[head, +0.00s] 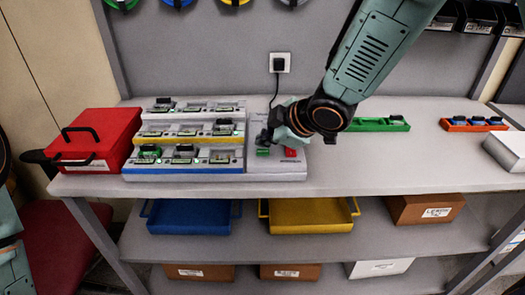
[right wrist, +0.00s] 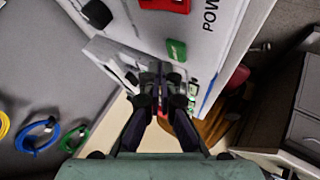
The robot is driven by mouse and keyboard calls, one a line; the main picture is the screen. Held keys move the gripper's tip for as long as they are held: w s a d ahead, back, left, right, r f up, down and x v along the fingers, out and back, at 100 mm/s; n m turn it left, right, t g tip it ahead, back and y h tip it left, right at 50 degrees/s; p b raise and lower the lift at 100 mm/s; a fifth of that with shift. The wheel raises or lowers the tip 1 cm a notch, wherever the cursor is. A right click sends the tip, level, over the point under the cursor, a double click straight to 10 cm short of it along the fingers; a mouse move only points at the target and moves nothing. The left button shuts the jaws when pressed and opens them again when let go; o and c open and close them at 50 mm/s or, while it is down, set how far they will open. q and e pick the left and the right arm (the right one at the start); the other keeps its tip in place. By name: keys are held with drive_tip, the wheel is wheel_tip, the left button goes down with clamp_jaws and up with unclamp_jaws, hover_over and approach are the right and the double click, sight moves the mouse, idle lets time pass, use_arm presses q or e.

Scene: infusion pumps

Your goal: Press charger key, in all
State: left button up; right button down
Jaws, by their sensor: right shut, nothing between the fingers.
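The charger (head: 275,172) stands on the bench with three stepped rows of bays holding several dark and green modules. At its right end are a green key (head: 263,152) and a red key (head: 290,153). In the right wrist view the green key (right wrist: 176,50) lies just beyond the fingertips, and the red key (right wrist: 165,4) is at the top edge beside printed letters "POW". My right gripper (head: 265,138) is shut and empty, just behind and above the green key in the head view; it also shows in the right wrist view (right wrist: 160,72). Contact with a key cannot be made out. My left gripper is out of view.
A red case (head: 95,138) stands left of the charger. A green rack (head: 380,125) and an orange rack (head: 473,125) stand to the right. A wall socket (head: 280,62) with a cable is behind. Blue (head: 188,217) and yellow (head: 308,216) trays sit below.

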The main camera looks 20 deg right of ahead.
drive_tip(key=shift+s, duration=0.1)
idle(0.5)
drive_tip(key=shift+f, duration=0.4)
drive_tip(key=shift+f+b, duration=0.4)
drive_tip(key=shift+b, duration=0.15)
idle(0.6)
idle(0.4)
drive_tip(key=shift+r+p, duration=0.85)
drive_tip(key=shift+p, duration=0.1)
